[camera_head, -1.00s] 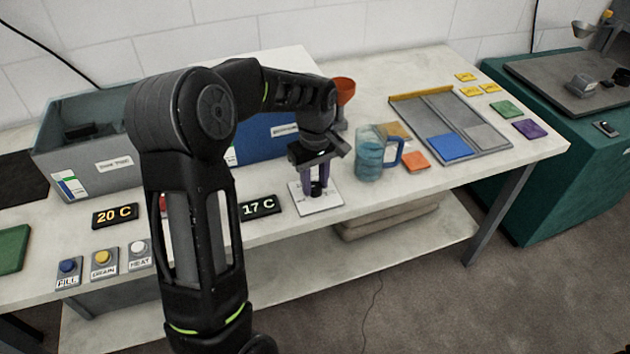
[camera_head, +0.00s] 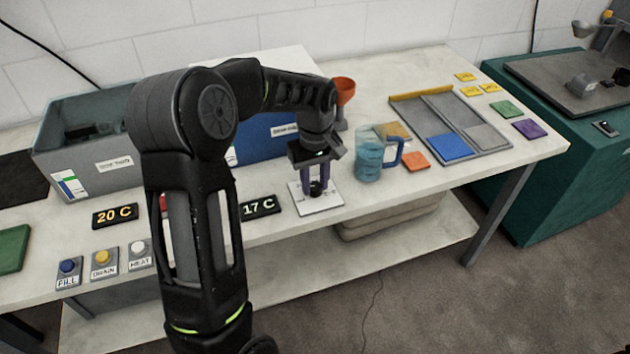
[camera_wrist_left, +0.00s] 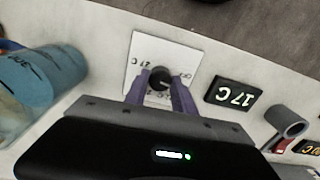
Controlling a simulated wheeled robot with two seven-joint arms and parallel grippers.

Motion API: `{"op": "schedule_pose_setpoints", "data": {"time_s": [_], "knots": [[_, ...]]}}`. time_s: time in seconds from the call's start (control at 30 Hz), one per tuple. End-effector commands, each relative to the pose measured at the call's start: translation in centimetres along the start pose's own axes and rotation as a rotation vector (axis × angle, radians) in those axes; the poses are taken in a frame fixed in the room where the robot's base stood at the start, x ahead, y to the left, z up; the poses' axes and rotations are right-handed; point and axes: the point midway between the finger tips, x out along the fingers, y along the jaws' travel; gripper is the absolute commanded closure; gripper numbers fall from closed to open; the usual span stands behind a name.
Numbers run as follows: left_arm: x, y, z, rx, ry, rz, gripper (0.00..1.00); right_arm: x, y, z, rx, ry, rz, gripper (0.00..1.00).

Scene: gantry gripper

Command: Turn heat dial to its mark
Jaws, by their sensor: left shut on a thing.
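The heat dial is a dark round knob (camera_wrist_left: 160,78) on a white square plate (camera_head: 330,203) with printed marks, lying on the table. My left gripper (camera_head: 315,190) points down at the plate, its two purple fingers shut on the knob, one on each side. In the left wrist view the gripper (camera_wrist_left: 160,92) also has the knob between its fingertips. The fingers and gripper body hide part of the plate's lettering, and I cannot read where the knob points. A black display (camera_head: 260,207) left of the plate reads 17 C. My right gripper is not in view.
A jug of blue liquid (camera_head: 368,160) stands close right of the plate, with an orange tile (camera_head: 416,161) beyond it. Another display (camera_head: 115,215) reads 20 C. FILL, DRAIN and HEAT buttons (camera_head: 139,250) sit at the front left. Grey and blue bins stand behind my arm.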

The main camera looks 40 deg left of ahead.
Motion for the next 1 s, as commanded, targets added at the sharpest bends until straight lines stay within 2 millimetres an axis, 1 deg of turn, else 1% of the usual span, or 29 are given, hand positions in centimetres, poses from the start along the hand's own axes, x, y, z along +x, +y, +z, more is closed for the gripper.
{"op": "schedule_pose_setpoints", "data": {"time_s": [0.27,0.7,1.0], "knots": [[-0.06,0.02,-0.03,0.218,0.001,0.001,1.00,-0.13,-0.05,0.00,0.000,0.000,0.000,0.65],[-0.08,0.06,-0.03,0.629,0.002,0.001,1.00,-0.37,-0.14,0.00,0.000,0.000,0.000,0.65],[-0.06,0.05,-0.04,0.827,0.002,0.001,1.00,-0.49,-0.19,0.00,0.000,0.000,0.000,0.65]]}}
